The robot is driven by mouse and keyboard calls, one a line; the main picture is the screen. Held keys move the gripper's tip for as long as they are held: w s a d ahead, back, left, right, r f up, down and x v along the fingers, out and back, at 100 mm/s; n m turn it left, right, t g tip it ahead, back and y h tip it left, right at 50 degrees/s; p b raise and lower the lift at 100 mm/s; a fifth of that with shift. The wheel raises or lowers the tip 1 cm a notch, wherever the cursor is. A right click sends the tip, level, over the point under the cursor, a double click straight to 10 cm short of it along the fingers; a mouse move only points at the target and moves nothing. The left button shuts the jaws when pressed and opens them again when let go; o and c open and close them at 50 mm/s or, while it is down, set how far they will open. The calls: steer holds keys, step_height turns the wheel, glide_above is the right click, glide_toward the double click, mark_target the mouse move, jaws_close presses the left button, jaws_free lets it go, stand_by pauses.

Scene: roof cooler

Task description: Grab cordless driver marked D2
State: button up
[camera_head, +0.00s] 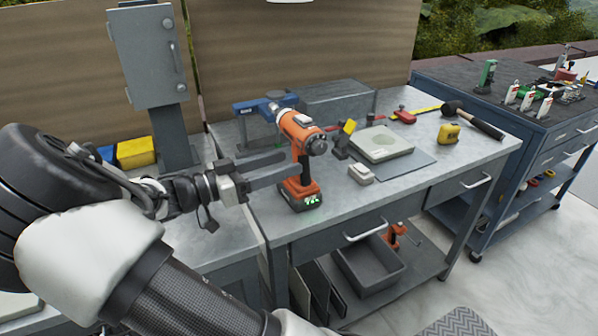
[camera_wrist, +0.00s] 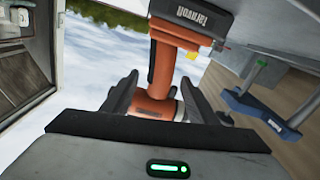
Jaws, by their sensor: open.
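An orange and black cordless driver (camera_head: 302,140) stands upright on its battery base on the grey workbench (camera_head: 225,203), near the front left. Green lit marks show on the base; I cannot read a D2 label. My gripper (camera_head: 288,166) reaches in from the left at handle height, its jaws open. In the wrist view, the driver (camera_wrist: 178,52) fills the middle, and its lower orange part lies between the two dark fingers of my gripper (camera_wrist: 158,92). Gaps seem to remain beside it. A second orange driver (camera_head: 396,235) is on the lower shelf, partly hidden by the bench.
A blue tool (camera_head: 262,104) and a grey box (camera_head: 340,103) stand behind the driver. A pale block (camera_head: 361,174), square pad (camera_head: 382,144), yellow tape measure (camera_head: 448,134) and hammer (camera_head: 480,122) lie to the right. A grey post cabinet (camera_head: 150,55) stands at left.

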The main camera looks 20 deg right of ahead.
mark_target(297, 180)
steer(key=d, duration=0.2)
steer(key=d+f+b, duration=0.1)
steer(key=d, duration=0.1)
steer(key=shift+d, duration=0.1)
steer(key=shift+w+d, duration=0.1)
steer(key=shift+d, duration=0.4)
jaws_close()
stand_by(0.8)
steer(key=shift+r, duration=0.15)
